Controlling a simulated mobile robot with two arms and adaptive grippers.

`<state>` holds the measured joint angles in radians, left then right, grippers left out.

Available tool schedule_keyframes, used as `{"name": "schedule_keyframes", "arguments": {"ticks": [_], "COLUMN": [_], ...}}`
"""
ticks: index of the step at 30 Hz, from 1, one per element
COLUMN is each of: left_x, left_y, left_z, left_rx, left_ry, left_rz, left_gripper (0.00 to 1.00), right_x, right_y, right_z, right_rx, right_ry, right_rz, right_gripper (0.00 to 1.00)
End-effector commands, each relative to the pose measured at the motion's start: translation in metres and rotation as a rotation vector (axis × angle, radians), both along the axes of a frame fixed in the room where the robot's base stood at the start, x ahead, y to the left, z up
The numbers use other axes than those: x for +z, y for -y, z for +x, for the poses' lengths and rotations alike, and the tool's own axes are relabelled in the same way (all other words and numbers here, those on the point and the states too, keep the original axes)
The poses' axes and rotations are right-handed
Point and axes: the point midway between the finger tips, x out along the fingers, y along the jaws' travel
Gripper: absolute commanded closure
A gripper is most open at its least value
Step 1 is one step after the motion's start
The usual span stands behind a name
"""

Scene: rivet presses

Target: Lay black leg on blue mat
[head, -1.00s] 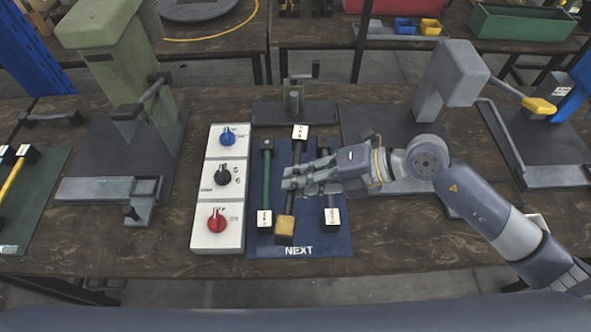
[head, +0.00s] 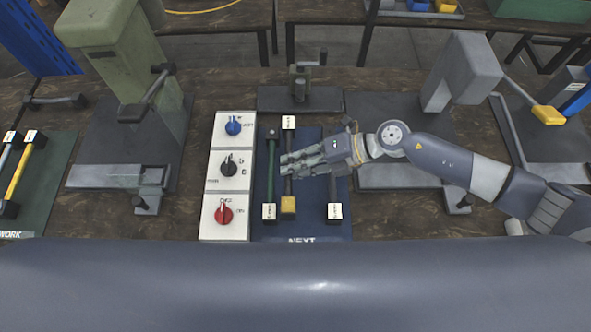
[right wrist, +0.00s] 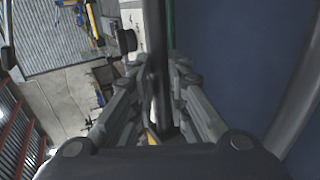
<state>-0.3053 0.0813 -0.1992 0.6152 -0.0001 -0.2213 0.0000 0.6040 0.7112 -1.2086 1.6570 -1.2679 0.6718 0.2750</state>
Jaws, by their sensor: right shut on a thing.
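The blue mat (head: 311,222), marked NEXT, lies on the bench in the middle of the head view. My right gripper (head: 287,165) reaches over it from the right and is shut on the black leg (head: 289,145) near its middle. The leg has a white label at its far end and a yellow block at its near end. It is over the mat, roughly parallel to the other legs; I cannot tell whether it touches the mat. In the right wrist view the dark bar of the leg (right wrist: 156,60) runs between the fingers. My left gripper is not in view.
A green leg (head: 271,165) lies left of the black leg, and a grey leg (head: 334,190) lies right, partly under my gripper. A white panel with three knobs (head: 229,190) borders the mat's left. Presses stand left (head: 122,60) and right (head: 462,70).

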Motion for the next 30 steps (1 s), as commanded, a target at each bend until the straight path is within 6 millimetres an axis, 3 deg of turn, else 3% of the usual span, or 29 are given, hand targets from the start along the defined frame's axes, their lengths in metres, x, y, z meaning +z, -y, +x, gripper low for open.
{"name": "schedule_keyframes", "arguments": {"ticks": [9, 20, 21, 30], "left_x": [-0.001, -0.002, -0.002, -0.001], "left_y": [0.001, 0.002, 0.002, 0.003], "left_z": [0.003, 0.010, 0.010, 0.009], "left_rx": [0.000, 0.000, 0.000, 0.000], "left_ry": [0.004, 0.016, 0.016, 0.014], "left_rz": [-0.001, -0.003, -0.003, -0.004], "left_gripper": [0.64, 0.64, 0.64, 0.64], "right_x": [-0.037, -0.041, -0.041, -0.040], "right_y": [0.000, 0.000, 0.000, 0.000], "right_z": [0.000, 0.000, 0.000, 0.000], "right_rx": [-0.001, 0.000, 0.001, 0.000], "right_ry": [0.000, 0.001, 0.001, 0.000], "right_rz": [0.001, 0.001, 0.001, 0.000], "right_gripper": [1.00, 1.00, 0.78, 0.77]}}
